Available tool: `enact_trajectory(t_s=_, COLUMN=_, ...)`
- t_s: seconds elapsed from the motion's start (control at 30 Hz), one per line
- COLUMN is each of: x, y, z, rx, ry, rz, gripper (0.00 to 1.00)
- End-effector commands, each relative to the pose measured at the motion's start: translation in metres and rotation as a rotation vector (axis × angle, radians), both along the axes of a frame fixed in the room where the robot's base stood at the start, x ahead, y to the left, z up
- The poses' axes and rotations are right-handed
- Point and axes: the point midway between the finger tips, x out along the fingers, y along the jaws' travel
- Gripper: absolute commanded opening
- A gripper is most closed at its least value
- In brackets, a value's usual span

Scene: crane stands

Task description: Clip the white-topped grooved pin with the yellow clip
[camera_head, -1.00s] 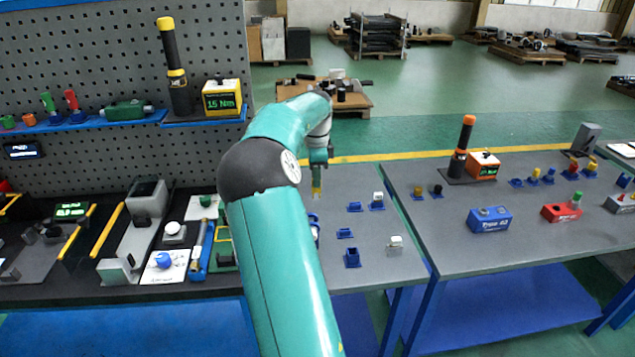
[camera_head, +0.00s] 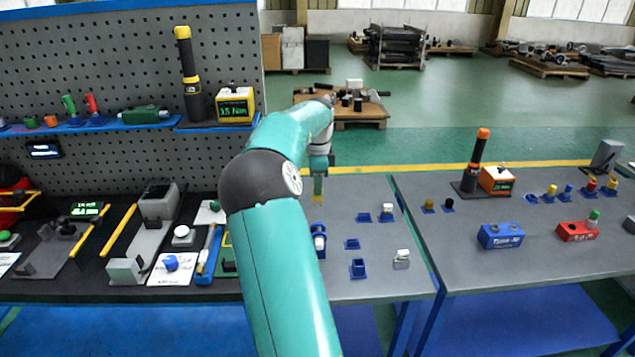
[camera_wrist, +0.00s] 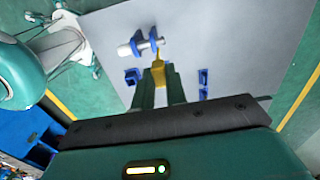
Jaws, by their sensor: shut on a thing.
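My gripper (camera_wrist: 159,92) is shut on the yellow clip (camera_wrist: 158,73), which points away from the fingers. In the head view my gripper (camera_head: 318,180) hangs over the grey table with the clip (camera_head: 318,197) below it. A white-topped pin (camera_wrist: 125,50) lies across blue supports (camera_wrist: 140,44) just beyond the clip in the wrist view. The clip's tip is close to the pin's right part; I cannot tell whether they touch. The pin's groove is too small to make out. In the head view, the blue supports (camera_head: 318,240) stand below my gripper, and the pin is hard to make out.
Empty-looking blue holders (camera_head: 358,268) stand to the right on the same table, with a small white-topped piece (camera_head: 401,259) beside them. A board with tools and a white button (camera_head: 182,232) is on the left. A second table (camera_head: 520,225) with colored blocks stands right.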

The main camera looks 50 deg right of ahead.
Motion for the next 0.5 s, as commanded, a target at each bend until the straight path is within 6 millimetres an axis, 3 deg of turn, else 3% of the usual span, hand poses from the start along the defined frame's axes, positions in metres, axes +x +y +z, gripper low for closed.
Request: enact_trajectory(t_s=0.5, x=0.000, y=0.001, z=-0.033, rx=0.001, ry=0.001, rz=0.002, gripper=0.00)
